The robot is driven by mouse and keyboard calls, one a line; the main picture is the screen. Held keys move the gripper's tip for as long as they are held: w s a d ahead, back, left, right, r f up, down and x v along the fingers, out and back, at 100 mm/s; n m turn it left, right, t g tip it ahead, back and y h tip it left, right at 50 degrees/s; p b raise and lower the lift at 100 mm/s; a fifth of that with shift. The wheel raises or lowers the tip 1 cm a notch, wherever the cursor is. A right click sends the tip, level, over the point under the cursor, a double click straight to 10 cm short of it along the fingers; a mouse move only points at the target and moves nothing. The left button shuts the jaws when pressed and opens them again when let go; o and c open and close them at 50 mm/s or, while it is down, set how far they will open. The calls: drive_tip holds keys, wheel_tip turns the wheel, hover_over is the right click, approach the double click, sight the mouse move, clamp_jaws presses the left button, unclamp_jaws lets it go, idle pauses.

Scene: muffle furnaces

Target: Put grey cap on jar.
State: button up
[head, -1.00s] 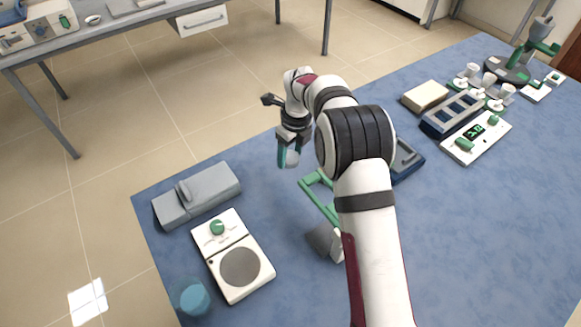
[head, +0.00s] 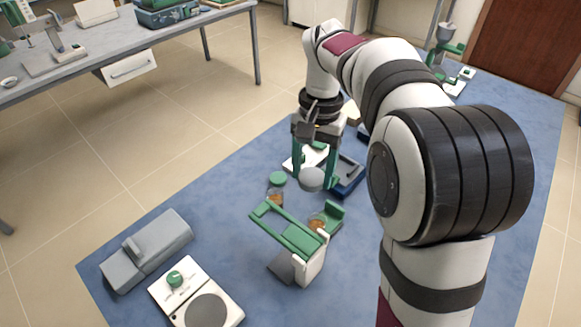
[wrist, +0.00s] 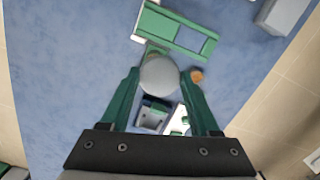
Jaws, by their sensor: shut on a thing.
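My gripper (head: 314,168) is shut on the grey cap (head: 312,180), a round grey disc, and holds it above the blue table. In the wrist view the cap (wrist: 159,76) sits between my two green fingers. Two small orange-brown jars are below. One jar (head: 275,198) stands left of the cap in the head view, with a green disc (head: 278,179) at its top; I cannot tell whether the disc is on it. The other jar (head: 317,222) is by the green frame (head: 290,232).
A grey box-like instrument (head: 148,250) and a white hotplate-like device (head: 196,295) with a green knob are at the front left. Free blue tabletop (head: 215,215) lies left of the green frame.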

wheel_tip(320, 180, down, 15)
drive_tip(key=w+d+m+t, duration=0.1)
drive_tip(key=w+d+m, duration=0.1)
drive_tip(key=m, duration=1.7)
drive_tip(key=shift+d+t+y, duration=0.3)
drive_tip(key=shift+d+t, duration=0.05)
drive_tip(key=shift+t, duration=0.05)
drive_tip(key=shift+f, duration=0.2)
drive_tip(key=shift+f, duration=0.75)
drive_tip(key=o, duration=1.4)
